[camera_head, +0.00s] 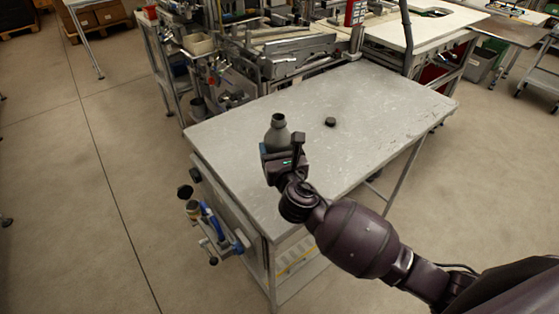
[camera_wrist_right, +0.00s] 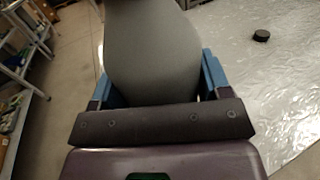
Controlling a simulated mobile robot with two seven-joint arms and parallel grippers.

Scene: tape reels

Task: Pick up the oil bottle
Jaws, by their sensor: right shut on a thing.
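The oil bottle (camera_head: 278,134) is grey with a dark neck and stands upright at the left part of the grey table (camera_head: 375,105). In the right wrist view the bottle (camera_wrist_right: 152,50) fills the space between the blue-edged fingers. My right gripper (camera_head: 283,155) is shut on the bottle's body, one finger on each side. The gripper hides the bottle's lower part, so I cannot tell whether its base touches the table. A small round black cap (camera_head: 330,122) lies on the table to the right of the bottle. My left gripper is not in view.
A machine with metal rails (camera_head: 290,55) stands behind the table. Tools and a blue-handled item (camera_head: 212,222) hang at the table's left side. The right part of the tabletop is clear. Open floor (camera_head: 60,200) lies to the left.

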